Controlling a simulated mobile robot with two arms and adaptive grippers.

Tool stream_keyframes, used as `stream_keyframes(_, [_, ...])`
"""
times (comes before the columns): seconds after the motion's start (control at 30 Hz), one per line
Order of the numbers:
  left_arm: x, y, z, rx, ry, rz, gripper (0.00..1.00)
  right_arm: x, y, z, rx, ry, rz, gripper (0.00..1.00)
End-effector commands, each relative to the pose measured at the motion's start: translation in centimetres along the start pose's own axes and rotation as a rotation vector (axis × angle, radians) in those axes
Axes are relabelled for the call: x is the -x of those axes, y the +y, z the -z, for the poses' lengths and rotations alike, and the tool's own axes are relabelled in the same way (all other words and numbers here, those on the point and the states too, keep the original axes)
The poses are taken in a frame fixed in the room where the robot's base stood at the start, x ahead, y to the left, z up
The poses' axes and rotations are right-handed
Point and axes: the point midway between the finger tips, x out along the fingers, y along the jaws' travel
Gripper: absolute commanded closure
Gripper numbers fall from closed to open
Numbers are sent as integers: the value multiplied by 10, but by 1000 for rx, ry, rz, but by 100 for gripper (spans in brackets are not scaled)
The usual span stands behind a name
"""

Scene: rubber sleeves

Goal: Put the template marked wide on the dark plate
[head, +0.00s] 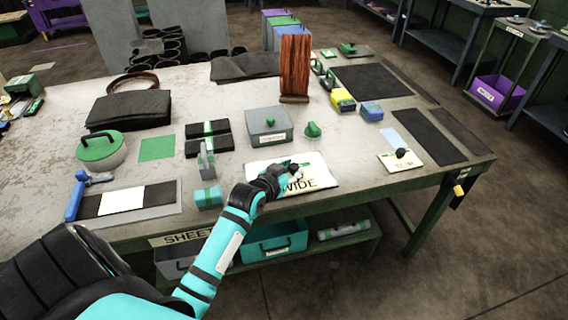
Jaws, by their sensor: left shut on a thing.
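The white template marked WIDE (318,177) is at the front edge of the table, in the middle of the head view. My left gripper (290,171) is over it, shut on it near its middle. The fingers and wrist cover part of the template. I cannot tell whether it rests on the table or is slightly raised. A dark flat plate (430,138) lies to the right, and other dark flat pieces lie near it, so I cannot tell which is the dark plate meant. My right gripper is not in view.
A smaller pale plate with a dark knob (391,164) lies at the front right. A grey box (281,127) with a green knob stands behind the template. A green knob (313,130) and a reddish-brown upright block (295,65) stand farther back. Bare table lies right of the template.

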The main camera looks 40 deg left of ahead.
Motion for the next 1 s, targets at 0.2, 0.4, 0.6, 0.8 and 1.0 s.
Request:
stream_keyframes(0.2, [-34,-35,11,-1,2,1,100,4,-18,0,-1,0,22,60])
stream_keyframes(0.4, [-45,-44,10,0,0,0,100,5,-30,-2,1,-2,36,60])
stream_keyframes(0.6, [-54,-44,-16,2,-1,0,100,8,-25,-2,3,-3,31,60])
stream_keyframes(0.8, [-56,-44,-20,1,2,1,100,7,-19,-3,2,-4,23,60])
stream_keyframes(1.0, [-57,-44,-23,0,1,1,100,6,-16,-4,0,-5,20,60])
